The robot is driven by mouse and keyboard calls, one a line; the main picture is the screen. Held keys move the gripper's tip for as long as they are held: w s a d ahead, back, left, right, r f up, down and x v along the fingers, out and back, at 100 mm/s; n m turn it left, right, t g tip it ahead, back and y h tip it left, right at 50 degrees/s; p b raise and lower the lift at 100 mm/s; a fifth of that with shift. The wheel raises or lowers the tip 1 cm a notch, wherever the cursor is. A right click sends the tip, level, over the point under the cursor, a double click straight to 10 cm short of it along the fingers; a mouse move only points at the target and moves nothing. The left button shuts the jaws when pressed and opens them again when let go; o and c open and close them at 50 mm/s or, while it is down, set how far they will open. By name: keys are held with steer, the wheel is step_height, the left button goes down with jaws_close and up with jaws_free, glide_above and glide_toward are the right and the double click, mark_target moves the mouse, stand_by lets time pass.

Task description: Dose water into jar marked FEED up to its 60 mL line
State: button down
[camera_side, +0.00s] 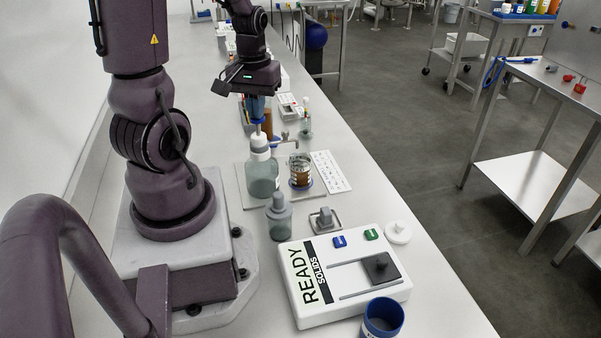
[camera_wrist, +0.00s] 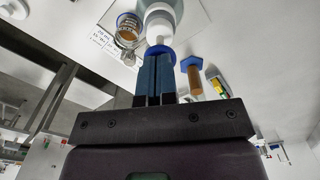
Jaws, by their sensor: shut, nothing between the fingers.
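A grey-green bottle (camera_side: 262,178) with a white dispenser-like top (camera_side: 260,145) stands on a thin tray (camera_side: 284,203) beside my arm. In the wrist view its white top (camera_wrist: 160,22) shows with a blue disc (camera_wrist: 160,51) close to my fingertips. A small glass jar (camera_side: 300,172) with brownish contents or label stands right of the bottle; it also shows in the wrist view (camera_wrist: 128,28). I cannot read FEED or the 60 mL line. My gripper (camera_side: 258,117) points down over the bottle's top, blue fingers shut and empty. I cannot tell whether they touch it.
A white READY SOLIDS device (camera_side: 345,275) and a blue cup (camera_side: 382,318) stand in front. A smaller grey bottle (camera_side: 279,216) stands near the dispenser bottle. A marked white card (camera_side: 330,171) lies right of the jar. An amber, blue-topped tube (camera_wrist: 193,76) is near my fingers.

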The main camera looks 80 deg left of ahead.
steer(key=shift+f, duration=1.4)
steer(key=shift+r, duration=2.7)
steer(key=shift+f, duration=0.1)
steer(key=shift+f, duration=2.65)
steer(key=shift+r, duration=2.75)
steer(key=shift+f, duration=0.15)
